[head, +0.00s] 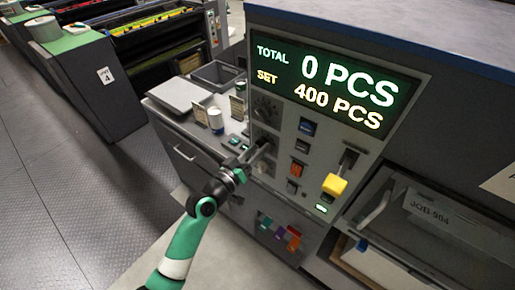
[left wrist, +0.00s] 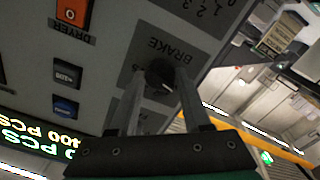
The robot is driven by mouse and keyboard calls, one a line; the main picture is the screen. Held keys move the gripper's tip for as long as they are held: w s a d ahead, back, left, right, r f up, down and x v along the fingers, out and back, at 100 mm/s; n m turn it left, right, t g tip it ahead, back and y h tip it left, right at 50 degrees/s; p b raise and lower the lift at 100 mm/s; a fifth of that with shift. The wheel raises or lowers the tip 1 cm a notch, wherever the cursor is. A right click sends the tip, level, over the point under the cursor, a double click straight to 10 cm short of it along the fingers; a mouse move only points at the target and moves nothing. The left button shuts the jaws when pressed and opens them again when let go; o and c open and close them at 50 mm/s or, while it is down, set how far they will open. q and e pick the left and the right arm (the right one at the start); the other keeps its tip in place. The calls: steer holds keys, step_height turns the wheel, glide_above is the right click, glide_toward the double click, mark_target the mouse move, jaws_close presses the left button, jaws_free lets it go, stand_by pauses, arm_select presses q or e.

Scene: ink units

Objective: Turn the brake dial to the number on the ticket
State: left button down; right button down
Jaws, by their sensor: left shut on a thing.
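In the head view my left gripper (head: 264,148) is against the panel's left part and hides most of the dial. Which number the dial points to cannot be read. Small upright cards (head: 216,121) stand on the side bench; whether one is the ticket, I cannot tell. My right gripper is out of view.
A display (head: 330,85) reads 0 and 400 PCS. A bench (head: 165,118) with a grey bin (head: 216,74) stands left.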

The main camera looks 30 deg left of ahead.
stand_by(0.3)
arm_select(q)
steer(key=shift+c, duration=1.8)
jaws_free()
steer(key=shift+s, duration=0.1)
steer(key=shift+s, duration=0.4)
steer(key=s, duration=1)
steer(key=shift+s+a+p, duration=0.3)
